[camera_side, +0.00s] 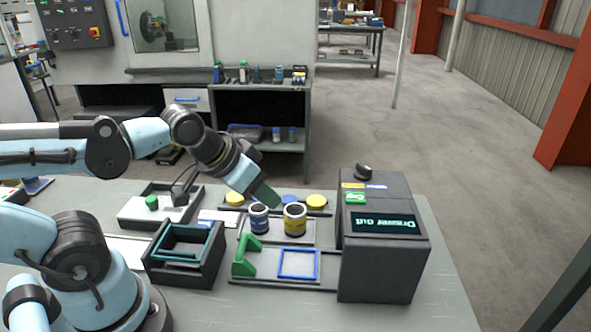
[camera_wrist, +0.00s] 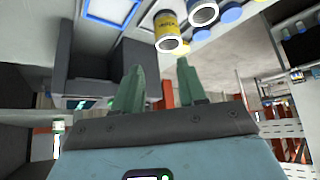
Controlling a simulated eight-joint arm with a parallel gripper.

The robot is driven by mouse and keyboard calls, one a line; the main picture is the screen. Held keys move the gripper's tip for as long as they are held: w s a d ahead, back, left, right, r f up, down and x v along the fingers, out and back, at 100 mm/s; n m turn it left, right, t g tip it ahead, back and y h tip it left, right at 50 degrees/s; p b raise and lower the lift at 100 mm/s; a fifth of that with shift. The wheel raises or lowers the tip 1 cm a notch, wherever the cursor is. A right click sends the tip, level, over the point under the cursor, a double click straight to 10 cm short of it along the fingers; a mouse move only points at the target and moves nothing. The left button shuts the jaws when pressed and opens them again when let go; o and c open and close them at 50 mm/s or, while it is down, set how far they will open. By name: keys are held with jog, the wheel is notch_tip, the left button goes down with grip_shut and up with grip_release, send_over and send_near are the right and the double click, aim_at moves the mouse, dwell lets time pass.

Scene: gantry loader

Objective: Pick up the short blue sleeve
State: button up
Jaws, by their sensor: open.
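The short blue sleeve (camera_side: 258,218) stands upright at the left on the pulled-out drawer tray, with a pale band around it. A yellow sleeve (camera_side: 294,220) stands upright just to its right. In the wrist view the blue sleeve (camera_wrist: 203,13) is at the top edge, partly cut off, beside the yellow sleeve (camera_wrist: 168,32). My gripper (camera_side: 267,196) is just above and behind the sleeves in the side view, with green fingers. In the wrist view my gripper (camera_wrist: 157,70) shows its two fingers apart, with nothing between them.
A dark box (camera_side: 384,262) reading "Drawer out" stands at the right. Yellow and blue discs (camera_side: 290,199) sit behind. A dark open bin (camera_side: 183,273) stands left.

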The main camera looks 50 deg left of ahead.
dwell(0.3)
jog(key=o, duration=0.6)
jog(key=n+g, duration=0.7)
jog(key=n, duration=0.1)
send_near(259, 215)
jog(key=a, duration=0.2)
jog(key=shift+w+d+f, duration=0.1)
jog(key=shift+w+f, duration=0.1)
jog(key=shift+f, duration=1.75)
jog(key=shift+w+f, duration=0.2)
jog(key=shift+f, duration=1.8)
jog(key=shift+w+d+f, duration=0.1)
jog(key=shift+w+f, duration=0.1)
jog(key=shift+f, duration=1.75)
